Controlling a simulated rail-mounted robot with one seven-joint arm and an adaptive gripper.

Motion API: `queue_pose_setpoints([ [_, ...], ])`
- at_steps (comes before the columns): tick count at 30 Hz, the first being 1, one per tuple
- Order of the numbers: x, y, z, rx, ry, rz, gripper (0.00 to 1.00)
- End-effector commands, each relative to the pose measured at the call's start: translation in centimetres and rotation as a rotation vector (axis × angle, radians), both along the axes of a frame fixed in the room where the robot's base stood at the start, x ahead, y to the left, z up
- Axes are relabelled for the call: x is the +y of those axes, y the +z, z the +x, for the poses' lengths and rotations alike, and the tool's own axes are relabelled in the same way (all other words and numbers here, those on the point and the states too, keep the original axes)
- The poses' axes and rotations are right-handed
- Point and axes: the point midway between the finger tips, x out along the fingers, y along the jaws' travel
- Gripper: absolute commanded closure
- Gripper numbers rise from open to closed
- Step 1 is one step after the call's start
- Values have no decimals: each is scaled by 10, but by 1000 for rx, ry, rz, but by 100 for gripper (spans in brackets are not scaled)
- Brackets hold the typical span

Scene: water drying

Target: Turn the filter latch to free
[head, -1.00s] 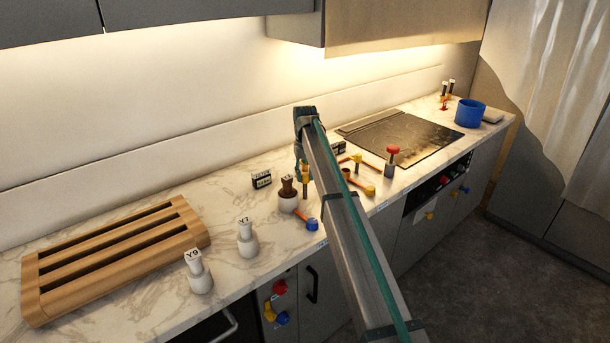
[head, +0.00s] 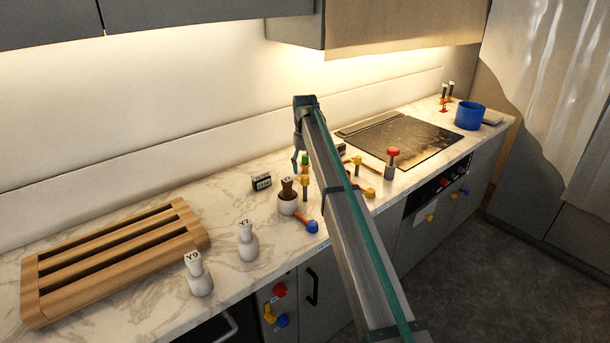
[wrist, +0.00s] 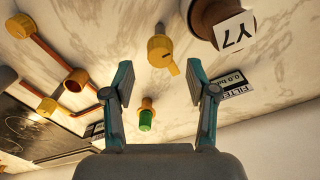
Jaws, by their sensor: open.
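A yellow knob with a flat side tab (wrist: 161,48) stands on the counter between and beyond my fingers in the wrist view. In the head view it is a yellow-topped post (head: 304,181) beside my gripper. A small label box reading FILTER (wrist: 236,84) stands to its right in the wrist view; in the head view the box (head: 261,182) is left of my gripper. My gripper (wrist: 160,75) is open and empty, its fingers either side of the knob's line and apart from it. My gripper (head: 298,163) is partly hidden by my arm in the head view.
A brown piece marked Y7 (wrist: 222,22) is close right. Yellow-and-orange pipe parts (wrist: 76,80) lie left. A blue-ended lever (head: 311,226), wooden rack (head: 110,255) and cooktop (head: 405,138) are around.

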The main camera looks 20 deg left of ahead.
Motion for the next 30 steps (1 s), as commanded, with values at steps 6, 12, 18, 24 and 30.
queue_pose_setpoints([
  [6,1,43,1,-2,0,1,43],
  [12,1,69,1,0,0,0,43],
  [18,0,78,0,0,0,0,43],
  [24,0,79,0,0,0,0,43],
  [30,0,79,0,0,0,0,43],
])
